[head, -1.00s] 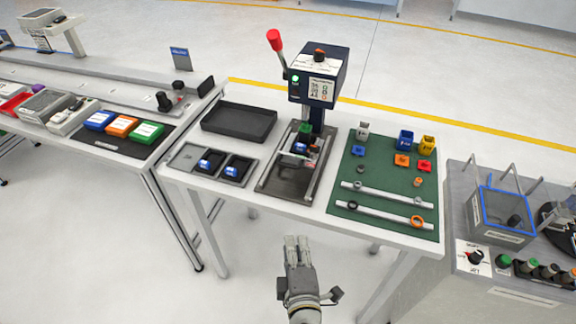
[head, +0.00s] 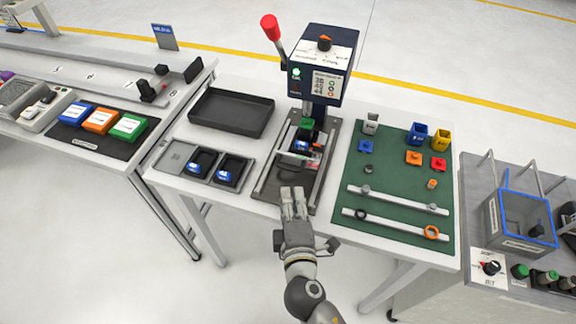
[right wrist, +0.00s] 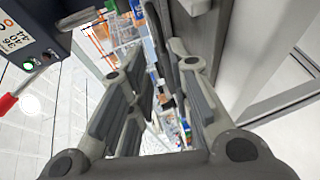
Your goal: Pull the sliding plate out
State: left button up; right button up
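The sliding plate (head: 272,184) is a dark grey plate between the light rails of the press base on the white table. A small fixture with a blue part and a green block sits on it, under the navy press head (head: 318,70). My right gripper (head: 292,190) is at the front end of the plate in the head view and hides part of it. In the right wrist view its two fingers (right wrist: 160,85) stand apart with nothing held between them. I cannot tell whether it touches the plate. My left gripper is not in view.
A black tray (head: 232,112) and a grey tray with two dark parts (head: 168,158) lie left of the press. A green mat (head: 385,185) with rods, rings and coloured blocks lies right. The press's red-knobbed lever (head: 271,27) stands up at the back.

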aim_at(289, 179)
jog(key=p+x, duration=0.1)
jog(key=x, duration=0.3)
jog(key=shift+w+r, duration=0.15)
jog(key=x, duration=0.4)
jog(key=shift+w+f+p, duration=0.3)
jog(key=shift+w, duration=0.55)
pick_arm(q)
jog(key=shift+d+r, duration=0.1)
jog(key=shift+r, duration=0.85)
pick_arm(e)
jog(key=shift+a+f, duration=0.1)
jog(key=shift+c, duration=0.2)
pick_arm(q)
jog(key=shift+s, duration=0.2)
pick_arm(e)
grip_shut()
